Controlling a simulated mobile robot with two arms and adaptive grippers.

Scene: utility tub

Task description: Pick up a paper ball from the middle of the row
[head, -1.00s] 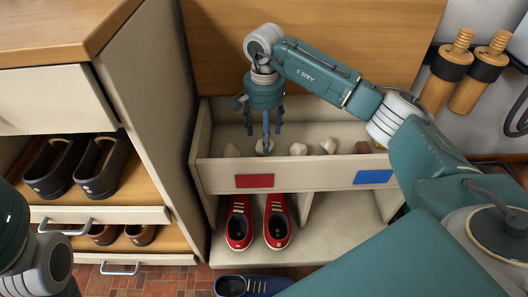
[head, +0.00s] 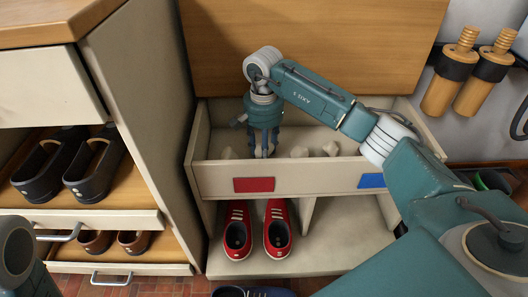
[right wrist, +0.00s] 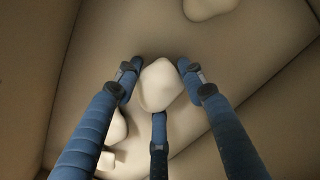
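Several pale paper balls lie in a row in the beige tub, one at the left (head: 228,153), others to the right (head: 299,152) and (head: 331,148). My right gripper (head: 264,150) reaches straight down into the tub, its three blue fingers around one paper ball. In the right wrist view this ball (right wrist: 161,85) sits between the fingertips (right wrist: 160,78), which appear to touch it. I cannot tell whether it still rests on the tub floor. Another ball (right wrist: 210,5) shows at the top. My left gripper is out of view; only part of my left arm shows.
The tub's front wall (head: 215,180) carries a red label (head: 254,185) and a blue label (head: 371,181). Red shoes (head: 277,230) stand below. A shoe cabinet (head: 150,100) is close on the left, and a wooden panel (head: 310,50) rises behind.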

